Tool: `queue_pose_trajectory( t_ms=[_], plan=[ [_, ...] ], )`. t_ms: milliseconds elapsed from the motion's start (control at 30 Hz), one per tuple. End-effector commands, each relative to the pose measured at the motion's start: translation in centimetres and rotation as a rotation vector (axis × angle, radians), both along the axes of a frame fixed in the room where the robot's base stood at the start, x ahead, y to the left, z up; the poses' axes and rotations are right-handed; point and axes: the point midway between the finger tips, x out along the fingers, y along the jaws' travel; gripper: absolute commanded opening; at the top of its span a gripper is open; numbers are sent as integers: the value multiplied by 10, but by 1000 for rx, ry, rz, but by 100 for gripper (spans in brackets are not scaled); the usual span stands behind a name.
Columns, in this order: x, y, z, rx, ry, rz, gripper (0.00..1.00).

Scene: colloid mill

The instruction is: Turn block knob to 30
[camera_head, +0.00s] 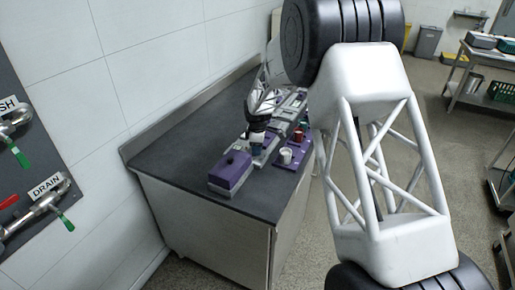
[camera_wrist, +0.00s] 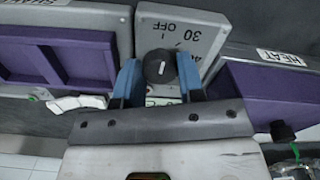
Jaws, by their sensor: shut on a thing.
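The block knob (camera_wrist: 159,67) is a round black knob with a short white mark on its face, on a grey panel (camera_wrist: 205,18) in the wrist view. The panel reads 30 and OFF, with a partly hidden 40 by the right finger. I cannot tell exactly which number the mark points to. My gripper (camera_wrist: 158,72) is shut on the knob, one blue finger on each side. In the head view my gripper (camera_head: 258,124) is low over the devices on the dark counter; the knob is hidden there.
A purple box (camera_head: 231,171) sits at the counter's near end. A white cup (camera_head: 286,156) and a red cup (camera_head: 299,133) stand right of my gripper. In the wrist view, purple-sided devices flank the panel, the right one labelled HEAT (camera_wrist: 282,58). The counter's left side (camera_head: 185,150) is clear.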

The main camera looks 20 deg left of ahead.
Motion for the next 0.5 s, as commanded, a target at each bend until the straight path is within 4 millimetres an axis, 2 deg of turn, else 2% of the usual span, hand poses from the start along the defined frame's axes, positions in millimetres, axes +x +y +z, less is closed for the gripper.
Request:
queue_pose_trajectory(
  t_ms=[500],
  plan=[
    [0,-1,0,-1,1,-384,12]
  ],
)
